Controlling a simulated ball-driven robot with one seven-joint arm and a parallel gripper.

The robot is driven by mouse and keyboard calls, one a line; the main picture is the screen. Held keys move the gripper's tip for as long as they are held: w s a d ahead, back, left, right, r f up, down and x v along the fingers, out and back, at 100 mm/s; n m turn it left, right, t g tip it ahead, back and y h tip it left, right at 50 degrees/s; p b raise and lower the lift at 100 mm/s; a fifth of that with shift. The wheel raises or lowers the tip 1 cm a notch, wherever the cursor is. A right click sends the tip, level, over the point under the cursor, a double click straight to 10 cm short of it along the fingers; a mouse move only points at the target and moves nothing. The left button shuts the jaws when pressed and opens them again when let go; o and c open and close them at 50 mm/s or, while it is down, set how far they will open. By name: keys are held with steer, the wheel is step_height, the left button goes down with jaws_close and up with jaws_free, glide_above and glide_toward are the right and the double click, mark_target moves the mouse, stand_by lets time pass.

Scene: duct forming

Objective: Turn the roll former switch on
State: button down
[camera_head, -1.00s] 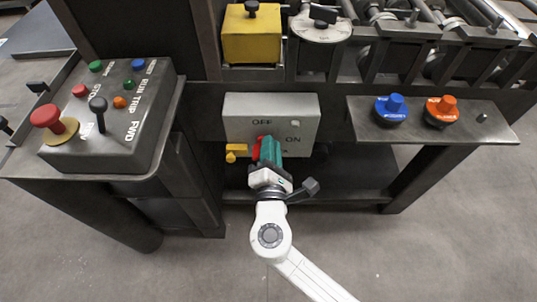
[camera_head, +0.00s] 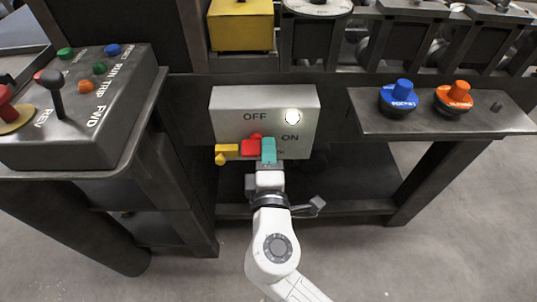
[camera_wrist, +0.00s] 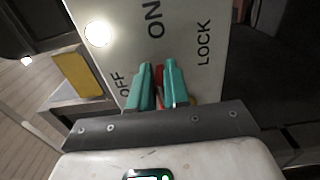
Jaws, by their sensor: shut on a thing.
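The roll former's grey switch box (camera_head: 228,119) is mounted on the machine's front, with OFF, ON and partly covered LOCK lettering. Its red switch handle (camera_head: 250,147) sits at the box's lower middle. My gripper (camera_head: 268,150) is at the handle, with its teal fingers in front of the box. In the wrist view my gripper (camera_wrist: 158,87) has a finger on either side of the red handle (camera_wrist: 159,73), shut on it. The round lamp (camera_head: 292,117) on the box glows bright white. It also shows lit in the wrist view (camera_wrist: 97,33). My fingers hide part of the handle.
A yellow piece (camera_head: 227,151) sits left of the red handle. A control console (camera_head: 90,137) with a lever and buttons stands at left. A shelf (camera_head: 430,122) with blue (camera_head: 401,96) and orange (camera_head: 456,97) knobs juts out at right. Open floor lies in front.

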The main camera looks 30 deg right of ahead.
steer(key=shift+f, duration=0.1)
stand_by(0.4)
steer(key=c, duration=1.2)
jaws_free()
steer(key=shift+s, duration=0.1)
steer(key=v, duration=1)
steer(key=shift+s+a, duration=0.2)
steer(key=shift+s, duration=0.1)
steer(key=shift+d, duration=0.15)
